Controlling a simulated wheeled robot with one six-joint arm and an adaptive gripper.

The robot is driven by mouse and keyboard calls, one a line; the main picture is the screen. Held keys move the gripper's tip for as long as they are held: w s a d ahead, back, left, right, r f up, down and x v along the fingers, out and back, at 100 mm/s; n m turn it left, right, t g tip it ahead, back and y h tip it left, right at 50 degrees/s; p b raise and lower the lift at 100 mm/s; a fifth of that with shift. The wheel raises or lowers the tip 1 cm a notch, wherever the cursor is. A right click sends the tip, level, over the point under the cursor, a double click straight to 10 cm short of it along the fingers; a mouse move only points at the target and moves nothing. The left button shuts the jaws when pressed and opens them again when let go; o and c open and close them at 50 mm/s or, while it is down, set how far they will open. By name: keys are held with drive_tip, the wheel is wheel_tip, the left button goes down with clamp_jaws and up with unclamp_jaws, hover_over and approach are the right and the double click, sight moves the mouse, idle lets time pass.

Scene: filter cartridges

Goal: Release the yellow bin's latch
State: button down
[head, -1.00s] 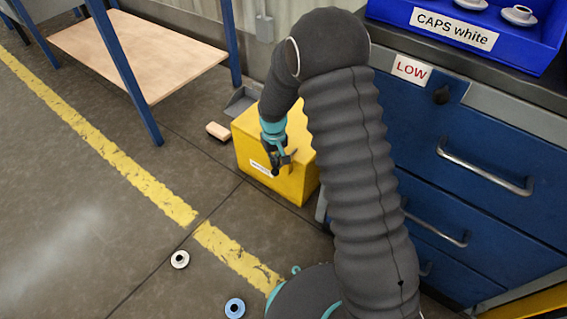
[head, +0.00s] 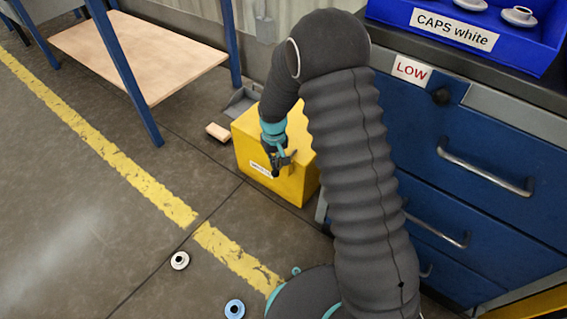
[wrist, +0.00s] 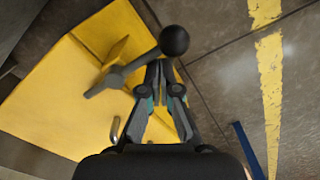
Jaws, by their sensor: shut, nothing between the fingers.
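The yellow bin (head: 298,190) stands on the floor beside the blue drawer cabinet, a white label (head: 259,169) on its front. In the wrist view the bin (wrist: 45,105) fills the left side. A dark lever with a black ball knob (wrist: 174,40), apparently the latch, crosses just beyond my fingertips. My gripper (head: 276,172) is at the bin's front upper edge. In the wrist view its fingers (wrist: 160,68) are shut and empty, their tips close below the knob and lever. I cannot tell whether they touch. My gripper partly hides the lever in the head view.
The blue drawer cabinet (head: 480,215) with metal handles is close on the right. A wooden block (head: 218,131) and a grey dustpan-like piece (head: 240,103) lie behind the bin. A white cap (head: 180,260) and a blue cap (head: 235,309) lie on open floor. A shelf (head: 140,55) stands at the back left.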

drive_tip(key=shift+s+d, duration=0.4)
drive_tip(key=shift+s, duration=0.2)
